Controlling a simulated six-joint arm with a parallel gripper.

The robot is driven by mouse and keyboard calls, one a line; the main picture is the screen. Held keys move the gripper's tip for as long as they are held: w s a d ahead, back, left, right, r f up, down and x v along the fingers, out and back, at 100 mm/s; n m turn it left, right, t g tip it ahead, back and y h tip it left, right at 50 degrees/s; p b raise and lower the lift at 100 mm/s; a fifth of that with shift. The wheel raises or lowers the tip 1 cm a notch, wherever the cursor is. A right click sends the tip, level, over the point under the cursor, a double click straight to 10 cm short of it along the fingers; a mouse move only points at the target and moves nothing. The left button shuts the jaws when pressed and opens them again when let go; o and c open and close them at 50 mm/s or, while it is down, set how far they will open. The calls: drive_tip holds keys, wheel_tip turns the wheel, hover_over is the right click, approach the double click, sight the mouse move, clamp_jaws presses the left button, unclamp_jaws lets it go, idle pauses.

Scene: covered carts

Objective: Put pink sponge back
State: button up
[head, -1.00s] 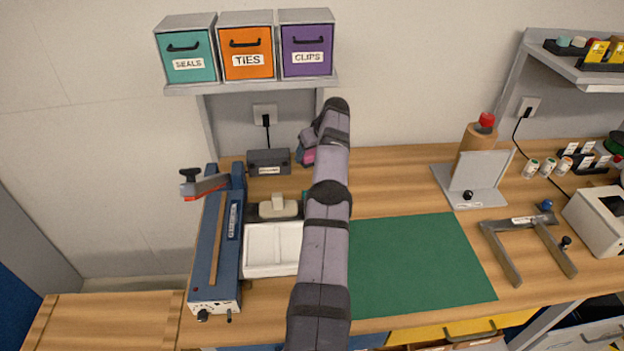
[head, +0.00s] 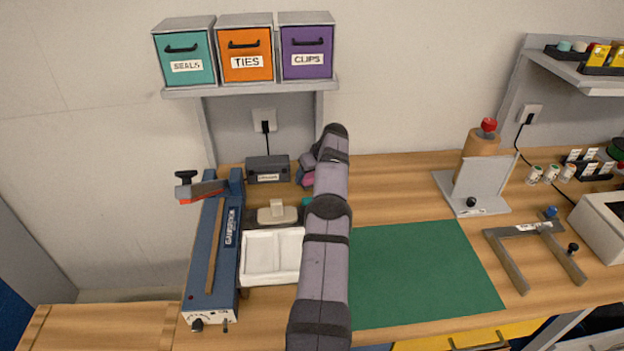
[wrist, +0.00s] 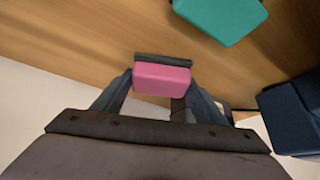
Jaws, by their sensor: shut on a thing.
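The pink sponge (wrist: 162,79) is between the two fingers of my gripper (wrist: 160,88) in the wrist view. A dark strip runs along its far edge. In the head view the sponge (head: 308,179) shows as a small pink patch beside my gripper (head: 310,170), at the back of the bench, partly hidden by my arm. A teal block (wrist: 222,16) lies on the wood ahead and to the right in the wrist view, apart from the sponge. In the head view my arm covers most of this teal block (head: 307,201).
A dark labelled box (head: 268,169) stands left of my gripper. A beige block (head: 277,212) and a white tray (head: 270,257) lie nearer, beside the blue sealer (head: 212,262). The green mat (head: 425,270) is clear. A shelf with bins (head: 250,88) hangs above.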

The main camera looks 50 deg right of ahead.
drive_tip(key=shift+f, duration=0.85)
drive_tip(key=shift+f, duration=0.1)
drive_tip(key=o, duration=1)
drive_tip(key=shift+r, duration=0.2)
drive_tip(key=shift+s+r, duration=0.2)
drive_tip(key=shift+r, duration=0.2)
drive_tip(key=b+v, duration=0.4)
drive_tip(key=v, duration=0.7)
drive_tip(key=shift+a, duration=0.15)
